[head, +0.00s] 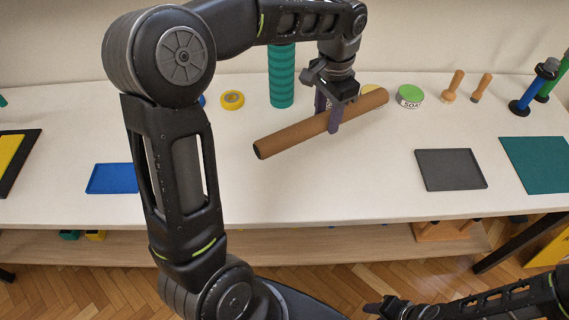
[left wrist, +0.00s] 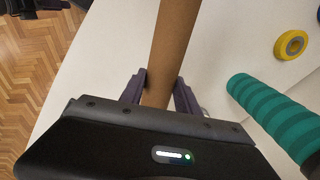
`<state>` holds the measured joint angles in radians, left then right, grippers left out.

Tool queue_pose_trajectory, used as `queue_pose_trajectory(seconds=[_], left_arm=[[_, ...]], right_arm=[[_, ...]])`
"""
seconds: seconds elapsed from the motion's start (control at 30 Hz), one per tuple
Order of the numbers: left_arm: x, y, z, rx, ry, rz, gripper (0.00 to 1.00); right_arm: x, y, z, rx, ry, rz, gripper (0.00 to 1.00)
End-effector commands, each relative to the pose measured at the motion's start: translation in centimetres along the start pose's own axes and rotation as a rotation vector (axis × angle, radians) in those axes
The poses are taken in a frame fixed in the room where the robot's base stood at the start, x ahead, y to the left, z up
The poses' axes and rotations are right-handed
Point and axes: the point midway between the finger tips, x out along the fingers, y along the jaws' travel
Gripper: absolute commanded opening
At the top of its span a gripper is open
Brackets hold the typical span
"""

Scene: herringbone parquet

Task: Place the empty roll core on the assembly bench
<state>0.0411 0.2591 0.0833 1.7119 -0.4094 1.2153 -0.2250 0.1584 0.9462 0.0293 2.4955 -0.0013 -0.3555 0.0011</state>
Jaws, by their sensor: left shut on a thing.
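The empty roll core is a brown tube (head: 290,136), tilted up to the right in the head view. My left gripper (head: 335,119) is shut around it, right of its middle. In the left wrist view the roll core (left wrist: 175,40) runs up from between the purple fingers of my left gripper (left wrist: 160,93). The white bench top (head: 350,190) lies below the core; I cannot tell the exact gap. My right gripper (head: 385,308) shows at the bottom edge, small and dark, apart from the bench; its jaw opening is unclear.
A teal ridged cylinder (head: 282,78) and yellow tape roll (head: 232,100) stand behind the core. A green-topped tin (head: 410,96) and wooden-handled tools (head: 453,85) are at the back right. A blue tray (head: 112,178) and grey tray (head: 450,170) flank the clear middle.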

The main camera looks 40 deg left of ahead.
Motion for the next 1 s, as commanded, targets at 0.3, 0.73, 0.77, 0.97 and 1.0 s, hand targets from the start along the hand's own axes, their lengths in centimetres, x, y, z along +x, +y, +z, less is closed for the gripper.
queue_pose_trajectory(seconds=[0.3, 0.73, 0.77, 0.97, 1.0], left_arm=[[1.2, -4.0, 8.7, 0.626, 0.003, 0.002, 0.00], [1.5, -4.8, 12.0, 0.899, 0.009, 0.008, 0.00], [1.5, -4.8, 12.0, 0.898, 0.009, 0.008, 0.00], [1.9, -4.7, 12.0, 0.897, 0.008, 0.009, 0.00], [2.3, -4.7, 12.0, 0.897, 0.008, 0.010, 0.00]], right_arm=[[2.6, 1.0, 0.0, 0.000, 0.002, 0.000, 0.36], [3.1, 1.2, -0.1, 0.000, 0.003, 0.000, 0.36], [3.1, 1.2, -0.1, 0.000, 0.003, 0.000, 0.36], [3.1, 1.2, -0.1, 0.000, 0.003, 0.000, 0.36], [3.2, 1.2, -0.1, 0.000, 0.003, 0.000, 0.36]])
